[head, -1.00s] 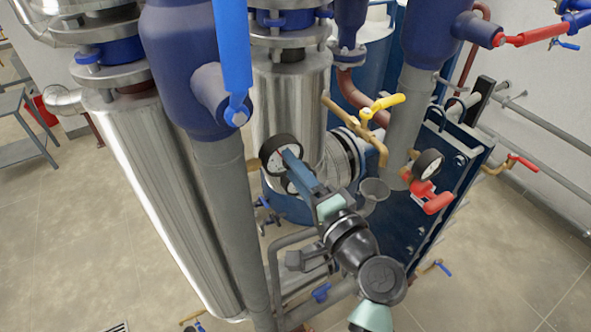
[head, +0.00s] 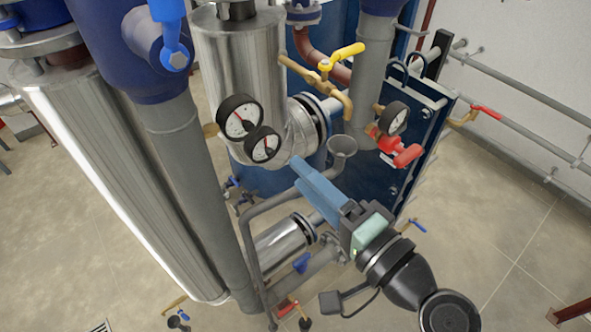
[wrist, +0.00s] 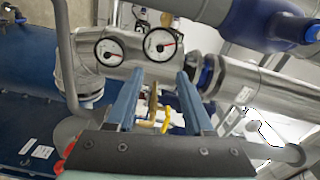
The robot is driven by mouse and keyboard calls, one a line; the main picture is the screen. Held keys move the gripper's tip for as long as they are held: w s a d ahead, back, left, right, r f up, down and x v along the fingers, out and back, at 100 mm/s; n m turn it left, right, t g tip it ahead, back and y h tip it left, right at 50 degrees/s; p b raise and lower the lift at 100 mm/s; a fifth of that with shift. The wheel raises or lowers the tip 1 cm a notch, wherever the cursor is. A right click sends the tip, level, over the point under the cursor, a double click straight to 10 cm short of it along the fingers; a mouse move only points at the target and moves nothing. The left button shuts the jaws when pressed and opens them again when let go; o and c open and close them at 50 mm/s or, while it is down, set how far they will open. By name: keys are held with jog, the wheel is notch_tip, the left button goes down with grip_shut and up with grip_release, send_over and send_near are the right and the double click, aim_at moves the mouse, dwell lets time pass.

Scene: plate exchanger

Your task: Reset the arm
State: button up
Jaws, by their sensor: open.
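My gripper (head: 314,184) shows in the head view at the lower middle, with its blue fingers pointing up and left toward the steel pipework. In the wrist view my gripper (wrist: 160,82) has its two blue fingers spread apart. Nothing is held between them. A yellow-handled valve (head: 342,56) stands above and beyond the fingers, apart from them. It also shows in the wrist view (wrist: 166,122), in the gap between the fingers but behind them.
Two round gauges (head: 240,117) (head: 264,145) are left of the fingers. A grey funnel (head: 342,146) is close above them. A red-handled valve (head: 400,153) and a third gauge (head: 393,118) are to the right. A thick grey pipe (head: 190,190) stands left. Open floor (head: 490,230) lies right.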

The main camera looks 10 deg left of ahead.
dwell(0.5)
jog(key=w+d+r+n+t+h, duration=0.1)
jog(key=w+r+n+t+h, duration=0.2)
jog(key=r, duration=0.6)
jog(key=w+d+r+n+t+h, duration=0.15)
jog(key=w+r+t+h, duration=0.25)
jog(key=r, duration=0.4)
jog(key=s+d+r+t+h, duration=0.1)
jog(key=s+r+t+h, duration=0.1)
jog(key=r, duration=0.5)
jog(key=s+d+r+n+t+h, duration=0.1)
jog(key=s+r+t+h, duration=0.1)
jog(key=s+r+t, duration=0.2)
jog(key=s+d+r+t+h, duration=0.1)
jog(key=s+r+t+h, duration=0.2)
jog(key=r, duration=0.7)
jog(key=s, duration=0.2)
jog(key=shift+s+d+r, duration=0.15)
jog(key=shift+s+r, duration=0.2)
jog(key=shift+s, duration=0.05)
jog(key=shift+o, duration=0.3)
